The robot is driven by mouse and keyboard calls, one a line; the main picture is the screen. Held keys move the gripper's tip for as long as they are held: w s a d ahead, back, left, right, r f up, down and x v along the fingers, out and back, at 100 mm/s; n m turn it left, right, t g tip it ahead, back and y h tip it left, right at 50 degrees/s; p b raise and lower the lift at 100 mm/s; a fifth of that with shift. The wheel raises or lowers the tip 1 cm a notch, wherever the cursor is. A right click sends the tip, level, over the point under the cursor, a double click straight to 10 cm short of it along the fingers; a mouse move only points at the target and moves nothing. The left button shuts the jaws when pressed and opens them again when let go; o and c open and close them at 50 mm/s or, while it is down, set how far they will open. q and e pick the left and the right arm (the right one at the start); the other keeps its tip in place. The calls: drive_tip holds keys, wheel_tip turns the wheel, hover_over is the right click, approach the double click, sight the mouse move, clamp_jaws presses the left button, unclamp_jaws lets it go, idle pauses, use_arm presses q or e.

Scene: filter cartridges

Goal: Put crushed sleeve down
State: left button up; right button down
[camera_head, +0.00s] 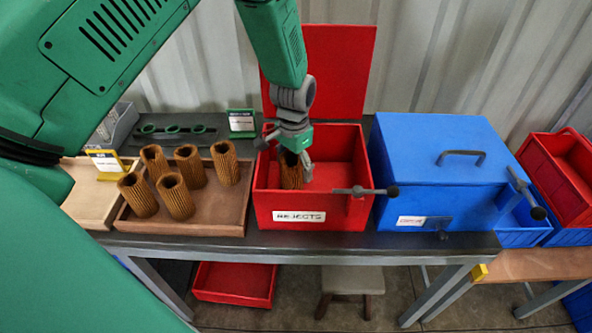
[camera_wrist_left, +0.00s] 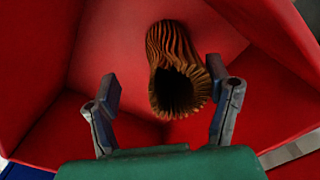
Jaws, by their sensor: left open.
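A brown pleated sleeve (camera_head: 291,172) stands in the red bin labelled REJECTS (camera_head: 340,213), in its left part. In the left wrist view the sleeve (camera_wrist_left: 178,72) shows its dark open end and ridged side against the bin's red walls. I cannot make out crushing on it. My left gripper (camera_head: 296,165) is inside the bin's opening, right at the sleeve. In the left wrist view the fingers of my left gripper (camera_wrist_left: 166,95) are spread wide, with the sleeve between and beyond them and a gap on the left side. My right gripper is not in view.
The bin's red lid (camera_head: 335,75) stands open behind it. A brown tray (camera_head: 235,200) with several upright sleeves (camera_head: 226,162) is on the left. A closed blue box (camera_head: 440,160) stands close on the right. Handles (camera_head: 365,191) stick out at the bin's front right.

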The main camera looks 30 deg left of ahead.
use_arm(q)
wheel_tip(320, 180, up, 10)
drive_tip(key=shift+a, duration=0.15)
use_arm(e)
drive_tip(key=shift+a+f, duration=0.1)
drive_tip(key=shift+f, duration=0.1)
use_arm(q)
drive_tip(key=shift+a+f, duration=0.1)
drive_tip(key=shift+a, duration=0.2)
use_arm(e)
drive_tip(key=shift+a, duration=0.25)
use_arm(q)
drive_tip(key=shift+s, duration=0.1)
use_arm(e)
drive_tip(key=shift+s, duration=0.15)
